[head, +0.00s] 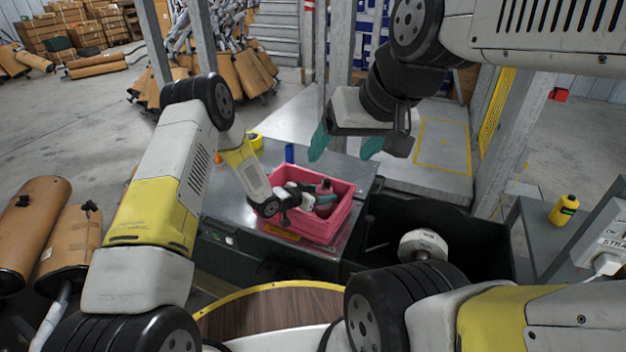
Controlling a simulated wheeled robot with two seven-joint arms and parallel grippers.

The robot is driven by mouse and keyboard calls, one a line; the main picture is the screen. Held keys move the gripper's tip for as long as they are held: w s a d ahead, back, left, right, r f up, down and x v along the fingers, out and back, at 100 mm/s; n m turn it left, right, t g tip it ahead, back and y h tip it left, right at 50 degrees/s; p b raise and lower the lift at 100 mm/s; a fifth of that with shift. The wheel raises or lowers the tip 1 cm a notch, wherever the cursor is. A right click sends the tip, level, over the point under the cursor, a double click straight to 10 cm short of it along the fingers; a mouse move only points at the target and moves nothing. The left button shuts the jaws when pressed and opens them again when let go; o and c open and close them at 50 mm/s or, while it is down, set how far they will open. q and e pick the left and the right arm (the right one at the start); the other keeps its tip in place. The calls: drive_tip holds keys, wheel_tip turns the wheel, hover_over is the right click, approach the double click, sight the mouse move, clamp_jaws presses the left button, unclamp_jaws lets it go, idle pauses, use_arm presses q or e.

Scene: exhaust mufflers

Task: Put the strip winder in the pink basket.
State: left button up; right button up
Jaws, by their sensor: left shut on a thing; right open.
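The pink basket (348,213) stands on the grey table, right of my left arm. My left gripper (318,200) reaches down into the basket from its left side. It is shut on a dark red and grey thing, which I take to be the strip winder (325,186). This thing is inside the basket walls, partly hidden by the gripper. I cannot tell whether it touches the basket floor. My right gripper (345,147) is open and empty, with its teal fingers apart, above and behind the basket.
A black bin (470,232) with a white round thing (423,244) adjoins the table on the right. A yellow bottle (564,211) stands on a shelf farther right.

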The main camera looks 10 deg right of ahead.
use_arm(q)
drive_tip(key=shift+f, duration=0.2)
drive_tip(key=o, duration=1.5)
